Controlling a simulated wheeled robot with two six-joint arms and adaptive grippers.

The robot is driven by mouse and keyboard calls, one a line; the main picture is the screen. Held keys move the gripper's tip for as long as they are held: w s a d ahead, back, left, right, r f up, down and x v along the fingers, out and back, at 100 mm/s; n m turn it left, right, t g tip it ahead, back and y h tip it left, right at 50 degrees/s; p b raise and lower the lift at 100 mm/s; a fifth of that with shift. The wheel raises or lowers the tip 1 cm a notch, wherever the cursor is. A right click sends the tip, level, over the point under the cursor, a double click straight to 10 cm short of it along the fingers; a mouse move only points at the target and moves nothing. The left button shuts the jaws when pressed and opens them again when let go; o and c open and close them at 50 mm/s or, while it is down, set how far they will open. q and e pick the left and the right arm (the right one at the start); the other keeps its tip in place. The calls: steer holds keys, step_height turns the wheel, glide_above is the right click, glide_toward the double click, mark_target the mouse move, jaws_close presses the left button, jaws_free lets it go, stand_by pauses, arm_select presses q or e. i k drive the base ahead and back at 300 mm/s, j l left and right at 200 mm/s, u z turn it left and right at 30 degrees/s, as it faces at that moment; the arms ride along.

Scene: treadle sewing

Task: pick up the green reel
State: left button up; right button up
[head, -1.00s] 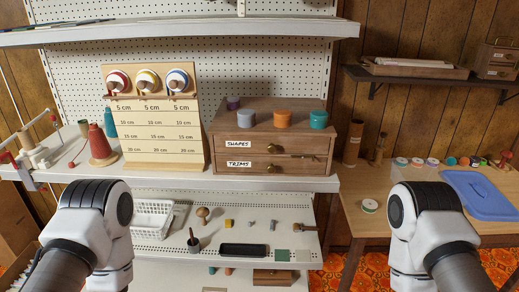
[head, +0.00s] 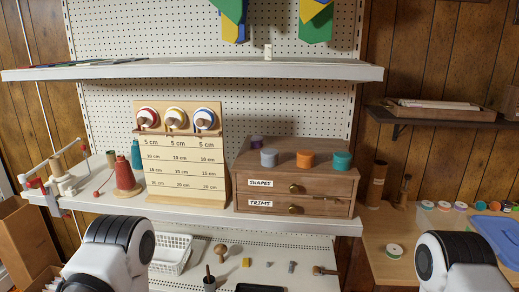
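A small white reel with a green centre (head: 394,251) lies flat on the wooden table at the right, in front of a row of other reels. Another reel with a teal-green look (head: 427,205) lies in that row at the back of the table. I cannot tell for certain which one is the green reel. Only upper parts of my two arms show at the bottom left and bottom right. Both grippers are out of view.
A blue lid-like tray (head: 491,231) lies at the table's right. A drawer cabinet (head: 297,182) with coloured round pots stands on the shelf. A ribbon-reel stand (head: 180,155) and a red cone (head: 123,173) stand left of it. Bare table lies around the nearer reel.

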mark_target(394, 251)
steer(key=z, duration=0.55)
steer(key=i+j+z, duration=0.15)
steer(key=z, duration=0.3)
steer(key=i+j+z, duration=0.25)
steer(key=z, duration=0.2)
steer(key=i+j+z, duration=0.15)
steer(key=j+z, duration=0.3)
steer(key=i+j+z, duration=0.1)
steer(key=j+z, duration=0.15)
steer(key=z, duration=0.15)
steer(key=i+j, duration=0.3)
